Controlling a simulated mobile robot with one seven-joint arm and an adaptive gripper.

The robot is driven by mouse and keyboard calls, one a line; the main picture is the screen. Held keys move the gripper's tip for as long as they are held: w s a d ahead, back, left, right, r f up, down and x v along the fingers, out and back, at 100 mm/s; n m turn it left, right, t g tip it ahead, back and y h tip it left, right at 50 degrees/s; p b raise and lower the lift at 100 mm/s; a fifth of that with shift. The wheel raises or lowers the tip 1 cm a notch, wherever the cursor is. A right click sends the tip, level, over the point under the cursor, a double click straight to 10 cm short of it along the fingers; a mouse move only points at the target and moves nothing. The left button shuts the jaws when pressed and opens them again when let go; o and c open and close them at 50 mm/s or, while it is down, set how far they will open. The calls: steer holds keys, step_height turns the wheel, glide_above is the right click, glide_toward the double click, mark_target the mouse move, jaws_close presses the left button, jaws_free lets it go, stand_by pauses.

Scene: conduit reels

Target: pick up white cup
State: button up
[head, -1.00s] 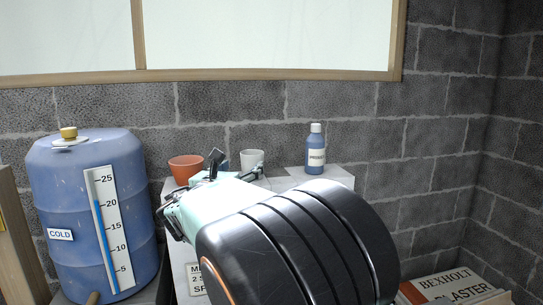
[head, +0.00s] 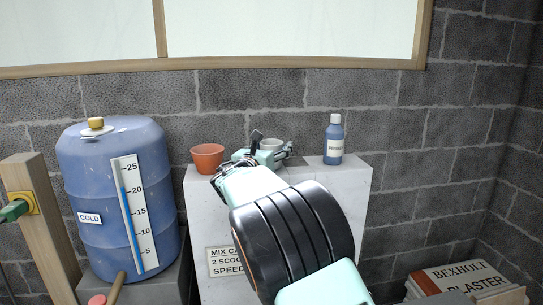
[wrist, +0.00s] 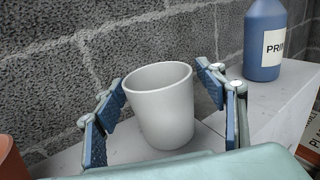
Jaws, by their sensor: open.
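The white cup (wrist: 162,108) stands upright on the pale block top (wrist: 66,162), close to the grey wall. In the head view only its upper part (head: 271,144) shows behind my gripper (head: 268,152). In the wrist view my gripper (wrist: 163,103) is open, with one blue-padded finger on the left of the cup and one on the right. The cup sits between the fingers.
A terracotta pot (head: 207,158) stands left of the cup. A blue bottle labelled as primer (head: 334,140) stands to its right; it also shows in the wrist view (wrist: 264,42). A large blue barrel (head: 118,200) is at the left. The block wall (head: 366,90) is close behind.

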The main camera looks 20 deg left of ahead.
steer(key=c, duration=1.1)
steer(key=shift+o, duration=0.2)
steer(key=shift+r, duration=0.1)
